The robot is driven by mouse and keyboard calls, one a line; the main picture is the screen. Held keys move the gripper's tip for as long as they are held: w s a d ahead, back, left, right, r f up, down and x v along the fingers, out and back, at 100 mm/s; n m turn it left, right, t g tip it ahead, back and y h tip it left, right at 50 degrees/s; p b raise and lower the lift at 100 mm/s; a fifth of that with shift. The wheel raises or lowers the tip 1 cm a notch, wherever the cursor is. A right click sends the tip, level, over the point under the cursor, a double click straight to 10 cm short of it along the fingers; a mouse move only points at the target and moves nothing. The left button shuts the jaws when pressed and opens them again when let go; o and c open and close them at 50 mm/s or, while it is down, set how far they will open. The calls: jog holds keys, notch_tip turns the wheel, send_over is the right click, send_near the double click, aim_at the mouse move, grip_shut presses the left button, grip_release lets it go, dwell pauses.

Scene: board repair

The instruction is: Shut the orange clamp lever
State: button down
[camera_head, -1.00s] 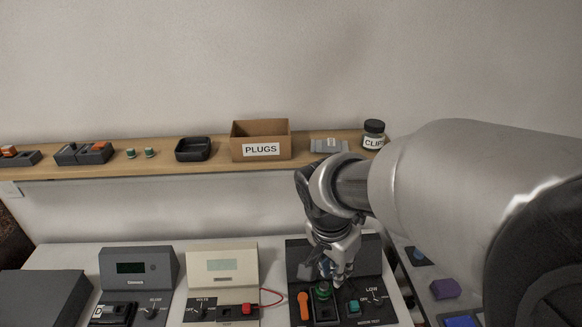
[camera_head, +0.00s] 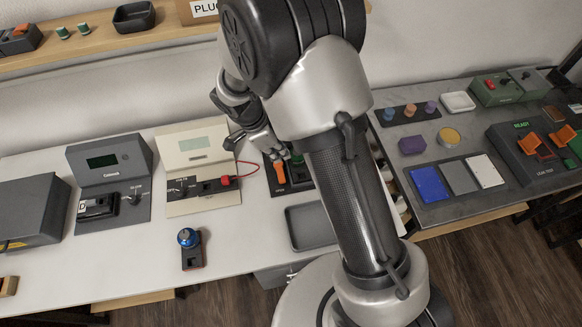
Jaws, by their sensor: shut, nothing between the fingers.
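The orange clamp lever (camera_head: 278,173) shows in the head view on the dark test unit (camera_head: 301,184), at its left side. It appears as a short orange bar. My gripper (camera_head: 277,154) is shut and empty, at the upper end of the lever. I cannot tell whether it touches it. A green round part (camera_head: 298,159) shows just right of the gripper. My arm hides the right and back of the unit.
A cream meter (camera_head: 195,145) with a red plug (camera_head: 225,181) and red wire stands left of the unit. A grey tray (camera_head: 309,226) lies in front. A second bench at right holds a leak tester (camera_head: 520,154) with orange levers.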

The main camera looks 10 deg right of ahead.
aim_at(280, 172)
jog(key=b+x, duration=0.3)
jog(key=x, duration=0.7)
dwell(0.4)
